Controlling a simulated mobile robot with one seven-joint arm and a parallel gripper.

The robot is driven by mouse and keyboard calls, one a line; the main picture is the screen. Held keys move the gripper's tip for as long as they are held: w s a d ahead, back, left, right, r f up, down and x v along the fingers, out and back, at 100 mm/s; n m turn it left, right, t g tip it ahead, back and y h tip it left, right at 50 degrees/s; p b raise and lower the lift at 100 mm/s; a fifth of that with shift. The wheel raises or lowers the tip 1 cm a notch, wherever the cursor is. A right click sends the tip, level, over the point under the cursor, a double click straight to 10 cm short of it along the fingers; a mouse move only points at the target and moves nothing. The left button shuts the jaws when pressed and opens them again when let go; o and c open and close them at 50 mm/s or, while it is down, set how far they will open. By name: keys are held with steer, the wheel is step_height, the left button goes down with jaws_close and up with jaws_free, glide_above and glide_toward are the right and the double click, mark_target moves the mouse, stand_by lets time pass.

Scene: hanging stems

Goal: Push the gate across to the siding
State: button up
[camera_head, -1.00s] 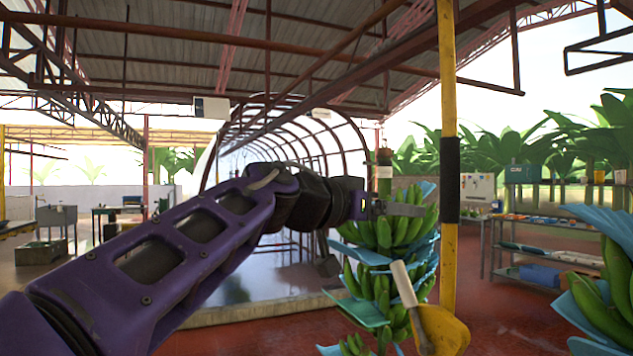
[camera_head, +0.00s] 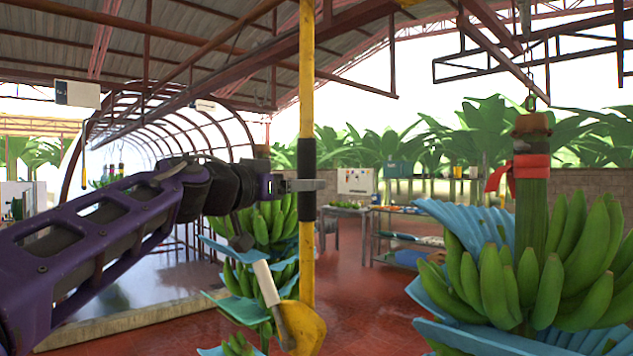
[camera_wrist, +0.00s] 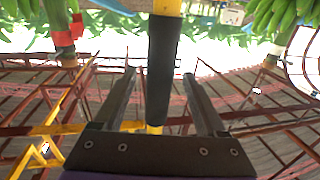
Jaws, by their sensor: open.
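A yellow upright pole (camera_head: 307,80) with a black sleeve (camera_head: 307,160) runs down from the roof area in the head view. It seems to be the gate's pull bar; I cannot make out the gate itself. My gripper (camera_head: 312,185) is at the sleeve's height, one finger crossing in front of it. In the wrist view the sleeve (camera_wrist: 163,60) stands between the two spread fingers of my gripper (camera_wrist: 158,76), with gaps on both sides. The jaws are open around it, not clamped. The siding is not clearly identifiable.
A banana bunch (camera_head: 262,225) with blue sheets hangs just left of the pole. A larger bunch (camera_head: 545,265) hangs at the right. A yellow rounded plate with a pale handle (camera_head: 302,328) is low by the pole. Shelves (camera_head: 400,245) stand behind; red floor between is open.

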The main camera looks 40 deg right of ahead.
steer(key=x, duration=0.6)
jaws_close()
stand_by(0.3)
stand_by(1.1)
